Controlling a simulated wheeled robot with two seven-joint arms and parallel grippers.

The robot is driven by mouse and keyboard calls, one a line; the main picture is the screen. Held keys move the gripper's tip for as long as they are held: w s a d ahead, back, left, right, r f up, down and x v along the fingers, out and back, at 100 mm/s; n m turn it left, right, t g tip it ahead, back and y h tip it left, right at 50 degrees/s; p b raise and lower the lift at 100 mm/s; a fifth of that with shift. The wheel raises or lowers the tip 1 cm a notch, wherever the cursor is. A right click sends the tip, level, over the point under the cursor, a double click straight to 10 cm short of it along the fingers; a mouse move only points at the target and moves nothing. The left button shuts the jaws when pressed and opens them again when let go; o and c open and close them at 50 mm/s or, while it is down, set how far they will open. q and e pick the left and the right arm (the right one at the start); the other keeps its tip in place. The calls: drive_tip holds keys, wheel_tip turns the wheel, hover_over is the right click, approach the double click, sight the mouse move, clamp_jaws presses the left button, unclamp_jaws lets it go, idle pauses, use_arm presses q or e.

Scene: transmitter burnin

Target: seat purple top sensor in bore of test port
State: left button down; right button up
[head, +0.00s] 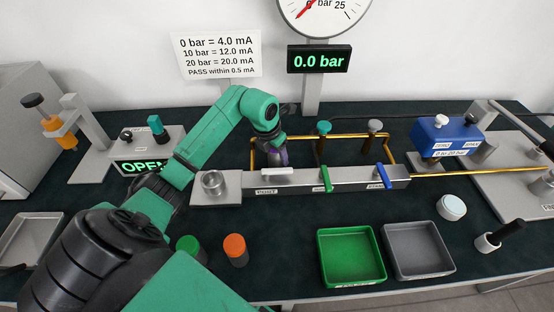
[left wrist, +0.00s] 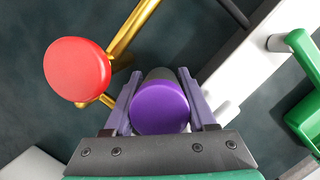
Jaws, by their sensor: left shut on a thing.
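The purple top sensor (left wrist: 160,106) is clamped between the two fingers of my left gripper (left wrist: 165,115), its round purple cap facing the wrist camera and a grey body beyond it. In the head view my left gripper (head: 273,155) points down at the back edge of the metal manifold (head: 345,180), near its white handle. The sensor's lower end is hidden. An open metal cup (head: 213,183) stands on the block at the manifold's left end. I cannot tell whether it is the test port. The right gripper does not show.
Brass tubing (left wrist: 130,32) and a red knob (left wrist: 77,68) lie close beside the gripper. Green (head: 325,178) and blue (head: 384,177) handles stand on the manifold. A green tray (head: 352,283) and a grey tray (head: 418,273) sit in front. Orange-capped (head: 235,246) and green-capped pieces stand nearby.

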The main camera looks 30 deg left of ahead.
use_arm(q)
wheel_tip(320, 180, up, 18)
drive_tip(key=b, duration=0.1)
